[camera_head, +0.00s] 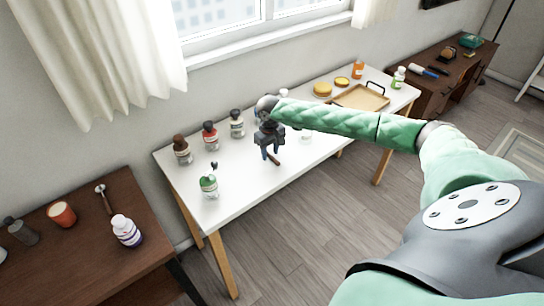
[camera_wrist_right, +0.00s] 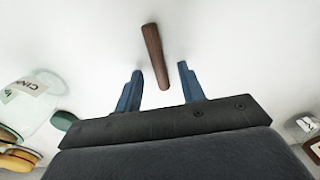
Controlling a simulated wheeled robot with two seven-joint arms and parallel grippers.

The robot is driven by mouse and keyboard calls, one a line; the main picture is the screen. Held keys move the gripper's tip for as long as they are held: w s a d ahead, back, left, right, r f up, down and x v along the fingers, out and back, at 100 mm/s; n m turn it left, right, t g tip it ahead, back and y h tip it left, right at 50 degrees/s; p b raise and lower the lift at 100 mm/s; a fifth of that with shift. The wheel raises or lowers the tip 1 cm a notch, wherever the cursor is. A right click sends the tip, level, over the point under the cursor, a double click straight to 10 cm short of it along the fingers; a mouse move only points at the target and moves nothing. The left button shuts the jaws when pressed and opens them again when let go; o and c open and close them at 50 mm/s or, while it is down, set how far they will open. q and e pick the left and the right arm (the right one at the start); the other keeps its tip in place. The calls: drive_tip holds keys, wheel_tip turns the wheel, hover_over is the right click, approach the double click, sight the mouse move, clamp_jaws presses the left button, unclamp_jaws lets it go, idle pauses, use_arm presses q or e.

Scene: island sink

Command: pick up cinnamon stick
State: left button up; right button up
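The cinnamon stick (camera_wrist_right: 155,56) is a short brown rod on the white table, seen in the right wrist view. Its near end reaches toward the gap between the two blue fingers of my right gripper (camera_wrist_right: 158,86). The fingers are apart, with nothing held between them. In the head view my right gripper (camera_head: 269,152) is over the middle of the white table (camera_head: 240,183), and the brown stick (camera_head: 274,159) shows just by its fingertips. I cannot tell the exact height of the fingers above the table. My left gripper is not in view.
A wooden tray (camera_head: 361,98) lies at the table's right end. A jar labelled "CINN" (camera_wrist_right: 30,100) is left of the fingers in the wrist view.

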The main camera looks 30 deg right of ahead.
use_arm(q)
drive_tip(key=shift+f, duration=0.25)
use_arm(e)
drive_tip(key=shift+f, duration=0.3)
clamp_jaws()
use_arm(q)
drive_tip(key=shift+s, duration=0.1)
use_arm(e)
drive_tip(key=shift+r, duration=0.15)
